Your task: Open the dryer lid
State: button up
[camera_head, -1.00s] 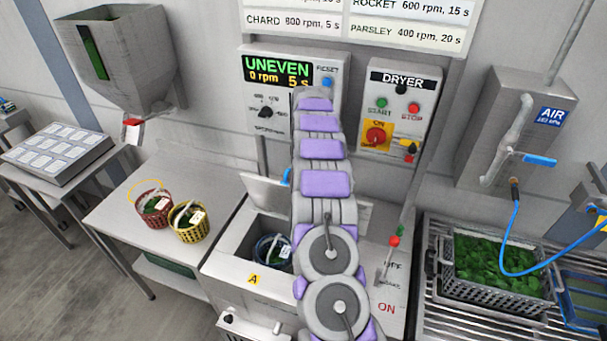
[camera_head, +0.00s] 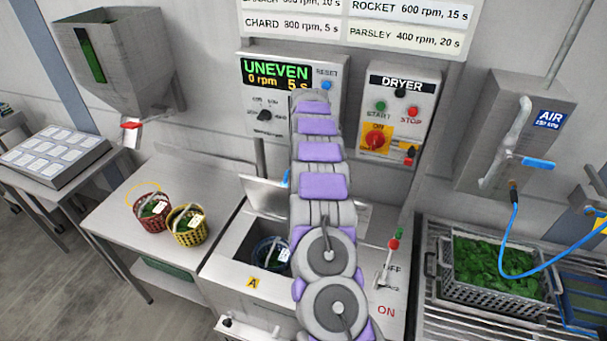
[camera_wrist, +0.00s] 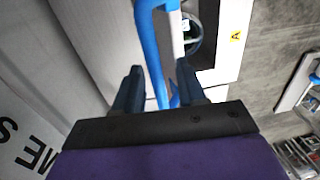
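The dryer lid (camera_head: 265,197) is a pale metal panel standing raised and tilted at the back of the dryer's opening (camera_head: 235,240). Its blue handle (camera_head: 286,178) shows just left of my arm. Inside the opening sits a blue basket (camera_head: 270,252) with a white tag; the wrist view also shows part of it (camera_wrist: 193,38). In the wrist view my gripper (camera_wrist: 158,85) is open, with the blue handle (camera_wrist: 152,50) running between its fingers and visible gaps beside it. My arm hides the right part of the lid and opening in the head view.
A red basket (camera_head: 152,212) and a yellow basket (camera_head: 188,226) of greens stand on the left table. The display (camera_head: 277,73) reads UNEVEN, 0 rpm. A lever (camera_head: 390,257) stands right of my arm. A crate of greens (camera_head: 500,290) sits at the right.

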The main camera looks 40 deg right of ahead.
jog(key=shift+r, duration=0.1)
jog(key=shift+w+d+r, duration=0.1)
jog(key=shift+r, duration=0.2)
notch_tip(320, 180, up, 16)
jog(key=d+p, duration=0.1)
jog(key=p, duration=0.8)
jog(key=shift+w+r+p, duration=0.25)
jog(key=shift+w+p, duration=0.1)
jog(key=shift+d, duration=0.1)
